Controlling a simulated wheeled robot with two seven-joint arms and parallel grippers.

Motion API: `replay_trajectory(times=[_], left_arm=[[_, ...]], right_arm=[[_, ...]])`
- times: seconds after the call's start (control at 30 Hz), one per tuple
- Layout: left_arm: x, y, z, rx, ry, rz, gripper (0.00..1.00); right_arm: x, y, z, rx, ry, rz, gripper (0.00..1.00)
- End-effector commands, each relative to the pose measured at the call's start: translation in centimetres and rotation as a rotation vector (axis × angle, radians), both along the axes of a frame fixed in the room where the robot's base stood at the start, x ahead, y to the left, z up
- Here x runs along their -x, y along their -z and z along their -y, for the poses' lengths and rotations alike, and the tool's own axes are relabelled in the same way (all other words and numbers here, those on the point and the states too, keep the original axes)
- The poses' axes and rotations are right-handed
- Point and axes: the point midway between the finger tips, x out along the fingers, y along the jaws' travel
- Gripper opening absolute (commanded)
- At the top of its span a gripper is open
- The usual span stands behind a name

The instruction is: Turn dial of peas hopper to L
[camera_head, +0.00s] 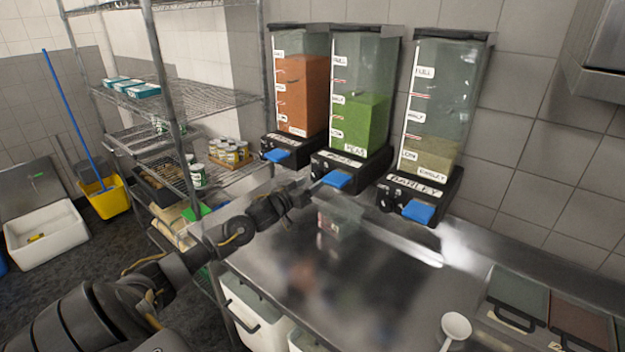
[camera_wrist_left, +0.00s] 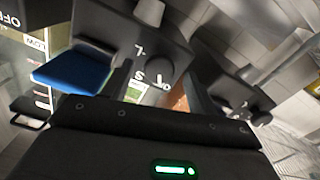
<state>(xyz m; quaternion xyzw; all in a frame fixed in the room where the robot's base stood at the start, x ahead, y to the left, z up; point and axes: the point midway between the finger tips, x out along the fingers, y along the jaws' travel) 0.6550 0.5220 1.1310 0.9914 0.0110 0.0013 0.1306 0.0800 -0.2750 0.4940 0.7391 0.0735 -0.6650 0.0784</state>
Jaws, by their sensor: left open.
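The peas hopper (camera_head: 361,125) is the middle one of three on the wall, clear with green peas to about half. Its black base holds a blue lever (camera_head: 337,180), with a small dial at the lever's left, partly hidden by my gripper. My left gripper (camera_head: 304,194) is open and empty, just in front and to the left of that base. In the left wrist view, tilted over, a round black dial (camera_wrist_left: 160,71) stands beside a blue lever (camera_wrist_left: 74,70), with white letters L and S near it. Its exact setting is unclear. Whether my fingers touch it cannot be told.
An orange-filled hopper (camera_head: 302,95) stands left and a barley hopper (camera_head: 436,110) right, each with a blue lever. The steel counter (camera_head: 400,290) below is mostly clear. A wire shelf (camera_head: 215,105) with cans stands left; lidded containers (camera_head: 515,300) sit right.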

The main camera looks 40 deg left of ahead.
Motion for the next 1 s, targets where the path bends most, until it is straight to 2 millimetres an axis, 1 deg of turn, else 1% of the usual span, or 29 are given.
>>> replay_trajectory(times=[0.03, 0.1, 0.2, 0.33, 0.5, 0.83, 0.87, 0.9, 1.0], left_arm=[[-0.6, -0.2, 0.0, 0.001, -0.001, 0.001, 0.59], [-1.1, -0.1, -0.1, 0.000, -0.002, -0.001, 0.59], [-1.5, -0.1, 0.0, 0.000, 0.000, 0.000, 0.59], [-1.7, 0.0, 0.0, -0.001, 0.000, -0.001, 0.59], [-1.7, 0.0, 0.0, -0.001, 0.001, -0.001, 0.59], [-1.7, 0.0, 0.0, -0.001, 0.000, -0.001, 0.16], [-1.7, 0.0, 0.4, 0.000, 0.002, 0.000, 0.14], [-1.7, 0.0, 0.3, -0.001, 0.000, -0.001, 0.14], [-1.7, 0.0, 0.1, -0.007, 0.001, -0.001, 0.14]], right_arm=[[0.1, -0.3, 0.0, 0.000, 0.000, -0.002, 0.36], [0.4, -0.4, 0.0, 0.000, 0.000, -0.005, 0.36], [0.8, -0.5, 0.0, 0.000, 0.000, -0.011, 0.36], [1.3, -0.5, 0.0, 0.001, 0.000, -0.017, 0.36], [1.3, -0.5, 0.0, 0.001, 0.000, -0.017, 0.36], [1.1, -0.5, 0.0, 0.000, 0.000, -0.016, 0.36], [1.1, -0.4, 0.3, 0.004, 0.000, -0.015, 0.36], [1.1, -0.4, 0.0, 0.000, 0.000, -0.015, 0.36], [1.0, -0.4, -0.1, 0.000, 0.001, -0.014, 0.36]])
